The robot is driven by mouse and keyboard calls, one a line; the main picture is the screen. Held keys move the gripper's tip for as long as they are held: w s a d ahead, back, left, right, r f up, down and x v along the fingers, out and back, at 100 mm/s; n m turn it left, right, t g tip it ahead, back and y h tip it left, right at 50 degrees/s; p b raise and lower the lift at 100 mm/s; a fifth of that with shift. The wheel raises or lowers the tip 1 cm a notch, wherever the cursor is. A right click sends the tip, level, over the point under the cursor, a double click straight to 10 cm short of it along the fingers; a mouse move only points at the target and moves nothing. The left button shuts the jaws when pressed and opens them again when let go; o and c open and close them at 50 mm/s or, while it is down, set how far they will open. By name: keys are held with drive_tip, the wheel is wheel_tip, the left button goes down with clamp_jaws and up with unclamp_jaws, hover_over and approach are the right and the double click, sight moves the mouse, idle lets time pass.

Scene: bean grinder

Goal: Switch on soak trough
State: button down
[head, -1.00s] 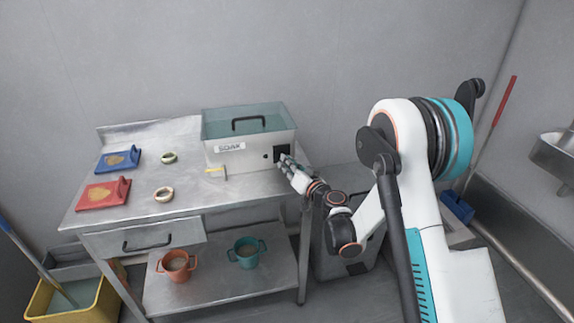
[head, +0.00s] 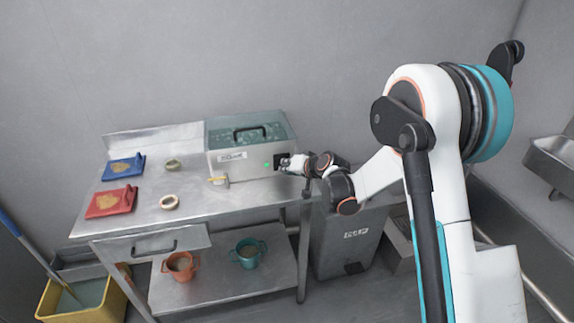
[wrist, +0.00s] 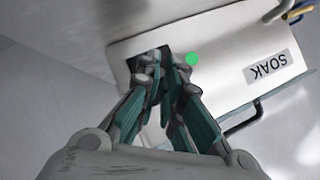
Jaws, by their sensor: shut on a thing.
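The soak trough (head: 235,157) is a white box with a clear teal lid and a black handle, at the right end of the steel table; its SOAK label (wrist: 269,67) shows in the wrist view. A round light (head: 267,166) on its front glows green, and it also shows in the wrist view (wrist: 192,59). My gripper (wrist: 157,62) has its fingertips together at the dark switch panel (head: 283,160) beside the light. The fingers hide most of the panel, so the switch itself is hard to make out.
A blue board (head: 122,170) and a red board (head: 110,203) lie on the table's left, near two rings. An orange mug (head: 180,267) and a teal mug (head: 247,254) stand on the lower shelf. A grey bin (head: 345,240) stands right of the table.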

drive_tip(key=shift+w+r+g+h+p, duration=0.1)
drive_tip(key=shift+r+g+h+p, duration=0.2)
drive_tip(key=shift+g, duration=0.1)
drive_tip(key=shift+f, duration=0.1)
drive_tip(key=c, duration=1.8)
unclamp_jaws()
drive_tip(key=shift+o, duration=0.2)
drive_tip(key=shift+d, duration=0.1)
drive_tip(key=v, duration=1.2)
drive_tip(key=shift+w, duration=0.1)
